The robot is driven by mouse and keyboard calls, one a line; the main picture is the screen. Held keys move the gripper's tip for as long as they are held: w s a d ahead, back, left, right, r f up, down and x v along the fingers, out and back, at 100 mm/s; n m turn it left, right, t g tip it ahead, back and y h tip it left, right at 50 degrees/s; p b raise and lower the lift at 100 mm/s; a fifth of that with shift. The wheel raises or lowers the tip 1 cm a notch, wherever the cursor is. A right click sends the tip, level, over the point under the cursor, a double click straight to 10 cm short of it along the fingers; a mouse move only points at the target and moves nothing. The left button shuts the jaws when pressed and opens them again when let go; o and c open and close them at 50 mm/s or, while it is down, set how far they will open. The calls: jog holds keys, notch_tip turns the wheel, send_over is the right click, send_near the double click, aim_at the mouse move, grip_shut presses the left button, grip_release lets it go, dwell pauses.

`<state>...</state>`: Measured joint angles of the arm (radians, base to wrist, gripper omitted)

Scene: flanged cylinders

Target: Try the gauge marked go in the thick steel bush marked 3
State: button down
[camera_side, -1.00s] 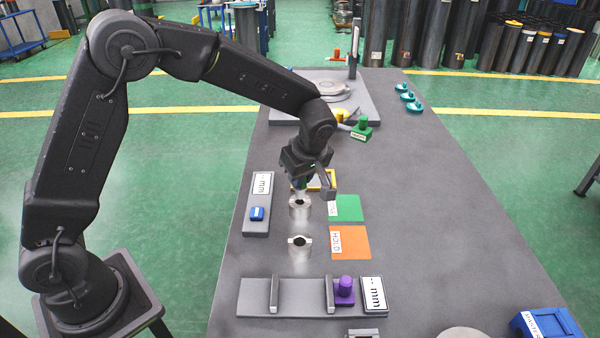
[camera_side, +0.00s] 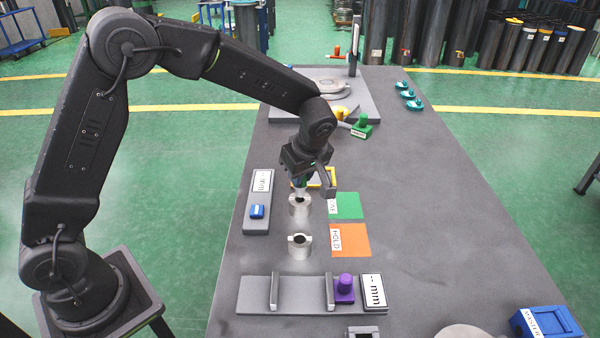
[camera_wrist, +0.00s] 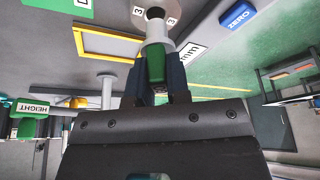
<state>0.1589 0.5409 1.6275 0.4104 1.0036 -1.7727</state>
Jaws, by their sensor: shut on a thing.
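My gripper (camera_side: 302,181) is shut on a gauge with a green grip (camera_wrist: 156,66) and a pale steel plug end (camera_wrist: 157,30). The gauge points down at a steel bush (camera_side: 300,208) directly below. The bush also shows in the wrist view (camera_wrist: 171,14), with a 3 on its top face. Its dark hole shows just past the plug tip. The tip is at or just above the hole; I cannot tell whether it touches or has entered. The go mark is not readable. A second steel bush (camera_side: 299,248) stands nearer the side camera.
A green card (camera_side: 347,206) and an orange HOLD card (camera_side: 352,241) lie right of the bushes. A yellow frame (camera_side: 328,178) is just behind. A blue ZERO block (camera_side: 257,211) sits left. A grey rack (camera_side: 300,295) with a purple piece (camera_side: 344,287) is in front.

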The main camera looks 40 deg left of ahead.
jog(key=shift+f, duration=0.75)
dwell(1.1)
jog(key=shift+r, duration=2.7)
